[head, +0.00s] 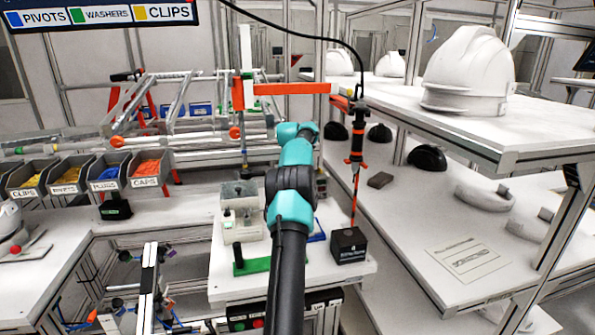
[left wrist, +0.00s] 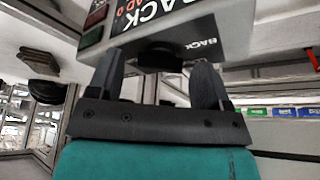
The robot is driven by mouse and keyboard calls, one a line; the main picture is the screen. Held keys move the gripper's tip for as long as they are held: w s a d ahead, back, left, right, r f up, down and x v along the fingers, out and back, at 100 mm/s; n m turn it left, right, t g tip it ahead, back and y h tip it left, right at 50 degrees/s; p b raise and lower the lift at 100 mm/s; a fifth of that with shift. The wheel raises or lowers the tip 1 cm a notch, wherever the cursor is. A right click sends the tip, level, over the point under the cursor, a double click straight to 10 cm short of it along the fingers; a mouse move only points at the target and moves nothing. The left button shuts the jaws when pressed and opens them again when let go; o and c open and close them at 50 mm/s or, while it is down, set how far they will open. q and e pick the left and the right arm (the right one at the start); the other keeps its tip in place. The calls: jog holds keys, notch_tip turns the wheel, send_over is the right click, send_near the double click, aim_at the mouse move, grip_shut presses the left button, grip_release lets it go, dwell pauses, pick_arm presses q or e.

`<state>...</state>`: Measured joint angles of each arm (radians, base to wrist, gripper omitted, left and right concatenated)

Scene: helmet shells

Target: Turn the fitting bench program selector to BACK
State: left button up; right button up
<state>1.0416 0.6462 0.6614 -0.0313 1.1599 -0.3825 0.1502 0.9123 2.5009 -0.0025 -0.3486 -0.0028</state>
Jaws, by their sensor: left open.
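My left gripper (left wrist: 157,66) is open, with one finger on each side of the knob. Whether the fingers touch it I cannot tell. No pointer mark on the knob is visible, so its setting cannot be read. In the head view the arm hides the gripper, and I cannot make out the knob. My right gripper is not in view.
In the head view a small black box (head: 348,245) stands at the right of the bench under a hanging orange-and-black tool (head: 357,140). Labelled bins (head: 110,172) stand at left. A white helmet shell (head: 468,68) sits on the right-hand shelf.

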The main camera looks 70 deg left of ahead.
pick_arm(q)
jog(key=c, duration=0.9)
jog(key=shift+n+g+y, duration=0.3)
jog(key=shift+n+g, duration=0.1)
jog(key=shift+n, duration=0.8)
jog(key=o, duration=0.9)
